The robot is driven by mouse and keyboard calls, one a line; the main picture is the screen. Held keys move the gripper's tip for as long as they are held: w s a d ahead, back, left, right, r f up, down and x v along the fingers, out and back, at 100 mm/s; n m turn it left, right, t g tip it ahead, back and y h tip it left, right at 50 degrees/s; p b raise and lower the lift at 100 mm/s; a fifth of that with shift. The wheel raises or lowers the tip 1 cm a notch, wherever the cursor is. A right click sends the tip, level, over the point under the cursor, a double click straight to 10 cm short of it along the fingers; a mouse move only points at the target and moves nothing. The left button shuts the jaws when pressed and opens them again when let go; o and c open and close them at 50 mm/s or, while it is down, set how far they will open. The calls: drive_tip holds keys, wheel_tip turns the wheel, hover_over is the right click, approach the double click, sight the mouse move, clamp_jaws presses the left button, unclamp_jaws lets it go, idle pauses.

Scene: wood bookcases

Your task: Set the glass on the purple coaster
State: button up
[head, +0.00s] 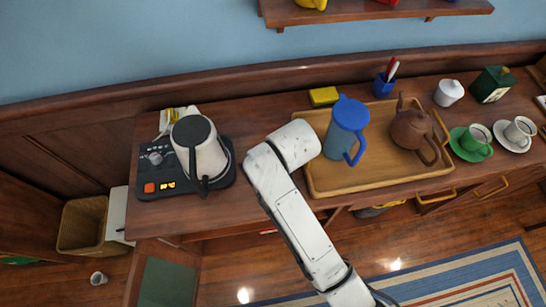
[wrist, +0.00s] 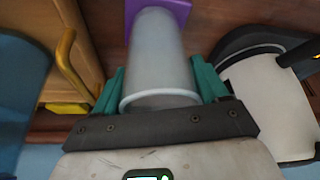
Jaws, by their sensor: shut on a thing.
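In the wrist view a pale translucent glass (wrist: 157,52) stands between the teal fingers of my gripper (wrist: 158,78), which is shut on it. Its round rim is toward the camera and its far end overlaps the purple coaster (wrist: 181,9). The coaster lies on the brown wood, partly hidden behind the glass. I cannot tell whether the glass touches it. In the head view my white arm hides the gripper, glass and coaster, between the kettle and the tray.
A white kettle (head: 200,153) on a black base stands left; it also shows in the wrist view (wrist: 262,98). A wooden tray (head: 375,178) with a blue pitcher (head: 345,135) and brown teapot (head: 410,128) lies right. A yellow sponge (head: 324,96) is behind.

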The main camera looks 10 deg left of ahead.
drive_tip(key=o, duration=1.2)
drive_tip(key=shift+c, duration=0.2)
drive_tip(key=v, duration=1.2)
drive_tip(key=shift+r, duration=0.2)
drive_tip(key=s+d+f+m+g+h, duration=0.1)
drive_tip(key=s+d+f+m, duration=0.1)
drive_tip(key=s+d+f, duration=0.2)
drive_tip(key=s+d+f+m+g+h, duration=0.1)
drive_tip(key=s+d+f+m, duration=0.2)
drive_tip(key=s+d, duration=0.8)
drive_tip(key=s+d+f+m, duration=0.2)
drive_tip(key=s+d+f, duration=0.5)
drive_tip(key=d, duration=0.6)
drive_tip(key=shift+s+d+f+g+h, duration=0.15)
drive_tip(key=shift+s+d+g+h, duration=0.1)
drive_tip(key=shift+s+g+h, duration=0.25)
